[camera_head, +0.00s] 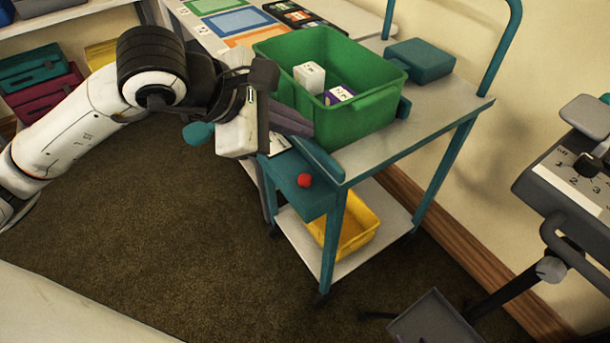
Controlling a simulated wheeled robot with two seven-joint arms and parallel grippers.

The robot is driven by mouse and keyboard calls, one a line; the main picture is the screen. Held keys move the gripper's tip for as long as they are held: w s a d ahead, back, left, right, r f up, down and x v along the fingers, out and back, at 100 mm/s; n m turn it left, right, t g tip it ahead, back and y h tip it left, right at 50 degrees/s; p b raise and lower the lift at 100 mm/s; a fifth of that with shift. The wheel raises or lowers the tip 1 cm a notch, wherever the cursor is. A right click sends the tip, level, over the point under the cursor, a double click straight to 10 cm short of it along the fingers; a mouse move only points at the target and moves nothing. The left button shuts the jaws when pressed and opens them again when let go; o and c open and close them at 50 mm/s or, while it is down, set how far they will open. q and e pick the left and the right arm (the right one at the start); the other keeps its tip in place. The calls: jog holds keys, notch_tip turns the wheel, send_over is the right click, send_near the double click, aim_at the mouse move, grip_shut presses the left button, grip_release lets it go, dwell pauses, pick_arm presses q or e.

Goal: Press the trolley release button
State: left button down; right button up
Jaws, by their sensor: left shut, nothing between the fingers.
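The trolley (443,115) has teal legs and a pale top. A red round button (305,180), which looks like the release button, sits on a teal panel (290,174) at the trolley's near end. My left gripper (306,128) is shut and empty. In the picture its dark fingers are above the button and apart from it, overlapping the near left wall of a green crate (365,118). I cannot tell whether they touch the crate. My right gripper is not in view.
The crate holds a white box (309,77) and a purple-and-white box (339,95). A teal block (420,60) lies behind it. A yellow bin (357,232) is on the lower shelf. A numbered grey panel (573,182) stands at right. Carpet at left is clear.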

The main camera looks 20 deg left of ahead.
pick_arm(q)
jog(key=b, duration=0.5)
send_over(300, 183)
notch_tip(300, 183, down, 8)
jog(key=shift+a+f, duration=0.1)
jog(key=shift+f+b, duration=0.25)
jog(key=shift+b, duration=0.15)
dwell(0.8)
dwell(0.6)
jog(key=shift+f+b, duration=0.45)
jog(key=shift+b, duration=0.3)
